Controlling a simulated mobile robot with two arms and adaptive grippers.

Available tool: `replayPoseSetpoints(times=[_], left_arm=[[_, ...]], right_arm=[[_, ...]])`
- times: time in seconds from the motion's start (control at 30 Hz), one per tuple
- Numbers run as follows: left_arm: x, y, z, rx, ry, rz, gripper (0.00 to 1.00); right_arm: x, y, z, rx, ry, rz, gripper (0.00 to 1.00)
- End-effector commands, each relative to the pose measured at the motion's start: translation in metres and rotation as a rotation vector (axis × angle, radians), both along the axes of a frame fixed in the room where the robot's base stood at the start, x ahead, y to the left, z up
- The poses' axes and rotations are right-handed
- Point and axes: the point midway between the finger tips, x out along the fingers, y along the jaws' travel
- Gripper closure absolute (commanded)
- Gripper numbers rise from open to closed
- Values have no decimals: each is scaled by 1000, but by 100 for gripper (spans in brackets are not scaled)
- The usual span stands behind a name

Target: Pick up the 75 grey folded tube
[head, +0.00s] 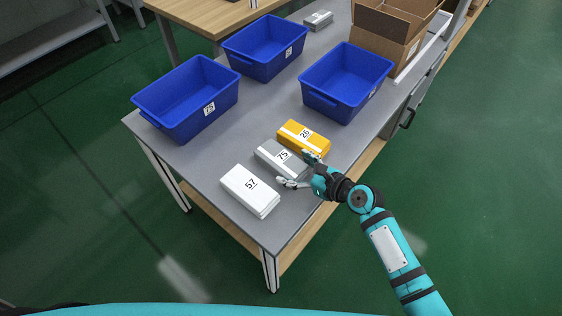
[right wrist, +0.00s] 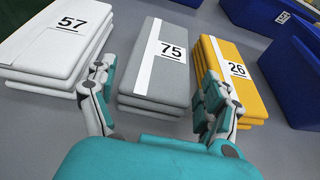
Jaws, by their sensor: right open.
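The grey folded tube (head: 279,158) with the label 75 lies on the grey table between a white one and a yellow one. In the right wrist view the grey tube (right wrist: 160,85) lies just beyond and between my open fingers. My right gripper (head: 302,170) is open and empty at the near right end of the grey tube. In the right wrist view its fingers (right wrist: 158,108) stand either side of the grey tube, the left one near the white tube and the right one over the yellow tube's edge. My left gripper is not in view.
The white tube 57 (head: 250,190) lies left of the grey one and the yellow tube 26 (head: 303,138) right of it. Three blue bins (head: 190,98) stand farther back, with a cardboard box (head: 390,35) at the back right. The table's front left area is clear.

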Motion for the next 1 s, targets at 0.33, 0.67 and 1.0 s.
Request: replayPoseSetpoints(times=[0.33,0.67,1.0], left_arm=[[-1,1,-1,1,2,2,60],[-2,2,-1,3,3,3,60],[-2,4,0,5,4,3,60]], right_arm=[[5,5,-3,-1,-1,-1,19],[4,5,-3,-1,-1,-1,62],[5,5,1,1,-4,-1,67]])
